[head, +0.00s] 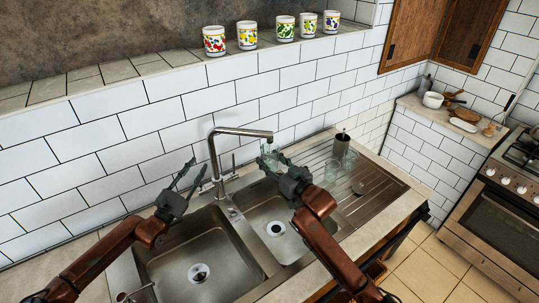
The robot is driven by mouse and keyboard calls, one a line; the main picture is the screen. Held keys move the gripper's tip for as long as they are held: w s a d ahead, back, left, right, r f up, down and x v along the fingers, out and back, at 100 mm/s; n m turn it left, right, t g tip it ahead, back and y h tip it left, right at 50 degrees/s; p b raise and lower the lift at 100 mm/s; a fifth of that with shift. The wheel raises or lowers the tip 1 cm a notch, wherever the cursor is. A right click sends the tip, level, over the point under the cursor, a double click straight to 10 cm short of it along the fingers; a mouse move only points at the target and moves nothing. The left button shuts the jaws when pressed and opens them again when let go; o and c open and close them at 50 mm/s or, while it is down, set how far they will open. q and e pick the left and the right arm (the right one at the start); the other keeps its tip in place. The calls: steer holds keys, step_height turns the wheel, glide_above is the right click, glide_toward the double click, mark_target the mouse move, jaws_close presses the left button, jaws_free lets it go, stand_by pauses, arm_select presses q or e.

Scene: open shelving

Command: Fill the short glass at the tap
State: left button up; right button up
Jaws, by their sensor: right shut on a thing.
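The tap (213,155) rises behind the two-basin sink, its spout reaching right over the right basin. My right gripper (276,162) is shut on a clear short glass (267,151), partly hidden by the fingers. The glass is just below the spout's end and looks roughly upright. I cannot make out water in it. My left gripper (196,170) is open and empty, just left of the tap, with its fingers pointing up. A small lever (233,161) shows beside the tap's column, to the right of my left gripper.
Clear glasses (350,160) and a dark grey cup (341,144) stand on the ribbed drainboard (385,191) at right. The left basin (170,248) is empty. Several patterned mugs (214,41) line the ledge above. A stove (490,205) stands at far right.

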steer(key=v, duration=0.7)
steer(key=shift+f, duration=0.15)
arm_select(q)
steer(key=shift+c, duration=0.3)
arm_select(e)
steer(key=shift+w, duration=0.1)
